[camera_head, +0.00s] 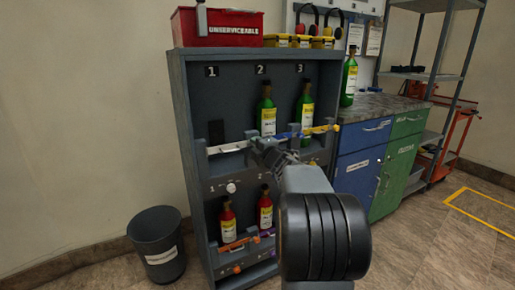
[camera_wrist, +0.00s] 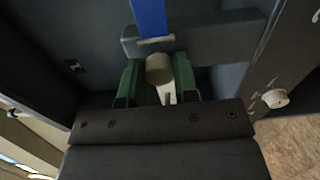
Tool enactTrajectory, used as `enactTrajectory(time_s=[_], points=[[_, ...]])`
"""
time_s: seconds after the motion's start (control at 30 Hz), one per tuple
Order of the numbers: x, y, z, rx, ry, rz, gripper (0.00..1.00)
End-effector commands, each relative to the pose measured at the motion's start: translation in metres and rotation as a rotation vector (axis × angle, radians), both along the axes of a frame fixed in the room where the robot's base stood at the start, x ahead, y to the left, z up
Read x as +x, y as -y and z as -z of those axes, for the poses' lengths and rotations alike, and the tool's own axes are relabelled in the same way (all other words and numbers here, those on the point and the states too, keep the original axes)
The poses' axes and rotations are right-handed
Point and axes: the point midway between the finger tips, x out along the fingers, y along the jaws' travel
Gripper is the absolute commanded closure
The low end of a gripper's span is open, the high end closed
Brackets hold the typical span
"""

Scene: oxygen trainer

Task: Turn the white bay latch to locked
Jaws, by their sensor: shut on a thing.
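The white bay latch (camera_head: 228,148) lies roughly level across the front of upper bay 1, where no bottle shows. My gripper (camera_head: 262,143) is at its right end, beside the blue latch. In the wrist view my gripper (camera_wrist: 160,82) has its green fingers on both sides of a pale round grip and white bar, part of the white latch (camera_wrist: 166,95). It is shut on that grip. The blue latch (camera_wrist: 150,18) shows just beyond it. My arm hides part of the rack's front in the head view.
The grey rack (camera_head: 183,120) holds green bottles (camera_head: 267,115) in upper bays 2 and 3 and red bottles (camera_head: 228,222) below. A white round knob (camera_head: 231,187) sits under bay 1. A red bin (camera_head: 222,28) is on top. A dark waste bin (camera_head: 158,243) stands left.

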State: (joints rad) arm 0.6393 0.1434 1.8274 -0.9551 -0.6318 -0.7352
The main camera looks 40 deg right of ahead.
Motion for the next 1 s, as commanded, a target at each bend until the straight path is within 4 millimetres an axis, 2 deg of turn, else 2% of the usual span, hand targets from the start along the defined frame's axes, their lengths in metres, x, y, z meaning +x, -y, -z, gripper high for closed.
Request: enactTrajectory(time_s=[0.27, 0.3, 0.57, 0.83, 1.0], points=[[0.0, -0.001, -0.001, -0.002, 0.002, -0.002, 0.96], [0.0, -0.001, -0.001, -0.002, 0.002, -0.002, 0.71], [0.0, 0.0, -0.001, -0.001, 0.001, -0.001, 0.47], [-0.002, 0.0, -0.001, 0.0, 0.0, 0.0, 0.47], [-0.02, -0.002, -0.002, 0.0, 0.0, 0.002, 0.47]])
